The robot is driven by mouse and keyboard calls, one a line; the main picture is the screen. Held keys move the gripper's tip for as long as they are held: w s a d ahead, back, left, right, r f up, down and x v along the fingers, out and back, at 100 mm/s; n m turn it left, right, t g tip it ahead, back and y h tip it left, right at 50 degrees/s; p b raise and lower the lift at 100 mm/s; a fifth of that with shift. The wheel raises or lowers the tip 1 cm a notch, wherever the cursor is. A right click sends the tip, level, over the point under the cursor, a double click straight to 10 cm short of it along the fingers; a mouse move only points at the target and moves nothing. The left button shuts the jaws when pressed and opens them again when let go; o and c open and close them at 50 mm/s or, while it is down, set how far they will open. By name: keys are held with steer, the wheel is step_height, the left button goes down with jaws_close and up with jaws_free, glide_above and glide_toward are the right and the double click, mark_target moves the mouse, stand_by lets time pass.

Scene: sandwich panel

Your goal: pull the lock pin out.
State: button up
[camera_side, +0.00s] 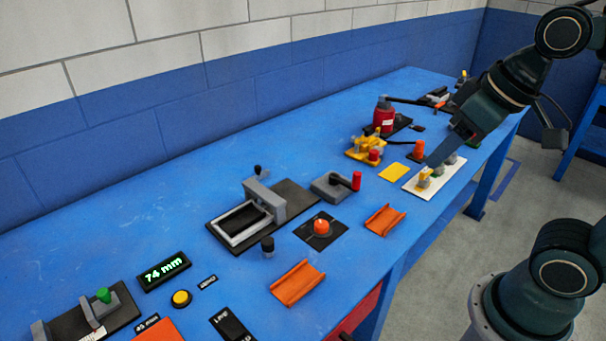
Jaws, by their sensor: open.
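My gripper (432,163) reaches down from the upper right over a white plate (413,189) at the right front of the blue table. Its fingertips are close to a small yellow piece (424,178) on that plate; I cannot tell whether they touch it. The jaws are open, and I see nothing held. Small green and grey pieces on the plate are partly hidden by my gripper. I cannot tell for sure which part is the lock pin. A green knob (103,295) stands upright on a grey fixture (92,309) at the far left.
Near my gripper are a yellow pad (393,172), a yellow fixture (359,150), and a red canister (384,116). Orange trays (297,284) (384,220) line the front edge. A grey press (265,200) stands mid-table. The back left of the table is clear.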

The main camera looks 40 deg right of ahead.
steer(key=w+a+g, duration=0.1)
steer(key=w+a, duration=0.1)
steer(key=w, duration=0.6)
steer(key=n+g, duration=0.2)
steer(key=g, duration=0.2)
glide_above(267, 240)
step_height(267, 240, down, 16)
steer(key=shift+r, duration=0.15)
steer(key=shift+a, duration=0.1)
step_height(267, 240, down, 14)
steer(key=shift+r, duration=0.15)
